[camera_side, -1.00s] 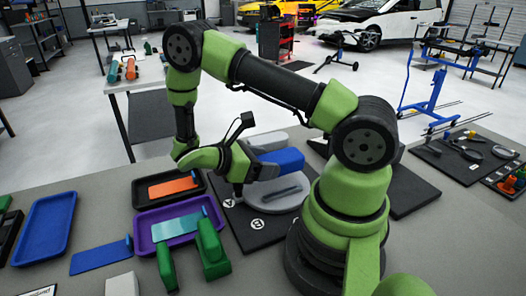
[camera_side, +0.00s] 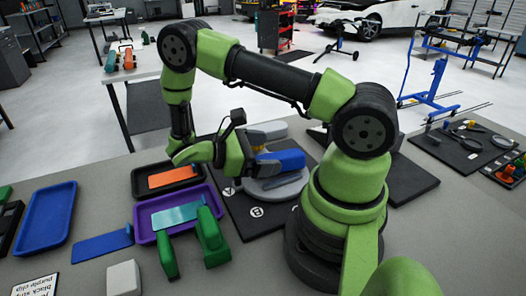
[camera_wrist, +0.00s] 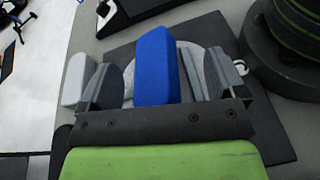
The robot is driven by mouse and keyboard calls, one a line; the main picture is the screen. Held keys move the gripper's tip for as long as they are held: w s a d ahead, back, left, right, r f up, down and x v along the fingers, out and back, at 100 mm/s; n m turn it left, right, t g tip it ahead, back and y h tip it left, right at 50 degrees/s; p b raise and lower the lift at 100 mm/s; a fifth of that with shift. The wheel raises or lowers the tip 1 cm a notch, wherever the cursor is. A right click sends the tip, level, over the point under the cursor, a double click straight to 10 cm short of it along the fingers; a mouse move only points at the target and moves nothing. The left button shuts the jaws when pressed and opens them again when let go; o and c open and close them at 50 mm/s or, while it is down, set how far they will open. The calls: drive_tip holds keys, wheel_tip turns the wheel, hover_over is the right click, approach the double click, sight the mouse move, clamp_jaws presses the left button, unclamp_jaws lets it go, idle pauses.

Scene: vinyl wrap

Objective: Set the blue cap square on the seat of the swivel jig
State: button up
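The blue cap (camera_side: 284,160) is a long block lying over the round grey swivel jig (camera_side: 276,188) on a black mat. The cap (camera_wrist: 156,66) also shows in the wrist view, crossing the grey disc. I cannot tell whether it rests square on the seat. My gripper (camera_side: 246,158) is just left of the cap in the side view. In the wrist view my gripper (camera_wrist: 158,66) is open, one dark finger on each side of the cap, with a visible gap on both sides. The seat under the cap is mostly hidden.
A pale grey block (camera_side: 267,130) stands behind the jig. A black tray (camera_side: 138,185) and a purple tray (camera_side: 150,236) lie to the left, with green upright pieces (camera_side: 211,238) in front. A blue tray (camera_side: 46,218) is far left. A tool mat (camera_side: 455,150) lies right.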

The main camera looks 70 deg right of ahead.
drive_tip(key=f+n, duration=0.1)
drive_tip(key=f+t, duration=0.1)
drive_tip(key=f, duration=0.1)
drive_tip(key=d+f+n+t, duration=0.1)
drive_tip(key=shift+w+f+n, duration=0.15)
drive_tip(key=shift+w+n, duration=0.1)
drive_tip(key=shift+n, duration=0.05)
drive_tip(key=w+a+r+m+t+y, duration=0.1)
drive_tip(key=w+a+r+m+y, duration=0.2)
drive_tip(key=r, duration=0.4)
drive_tip(key=w+a+r+m+y, duration=0.1)
drive_tip(key=w+a+r+m, duration=0.1)
drive_tip(key=w+a+r, duration=0.4)
drive_tip(key=s+a+r+m+t+y, duration=0.3)
drive_tip(key=s+r+m+t+y, duration=0.1)
drive_tip(key=s+r+t, duration=0.2)
drive_tip(key=s+a+r+m+t+y, duration=0.3)
drive_tip(key=s+r+t, duration=0.3)
drive_tip(key=r+t, duration=0.2)
drive_tip(key=shift+s+r+m+t+y, duration=0.15)
drive_tip(key=shift+s+m+t+y, duration=0.35)
drive_tip(key=shift+t, duration=0.5)
drive_tip(key=shift+w, duration=0.15)
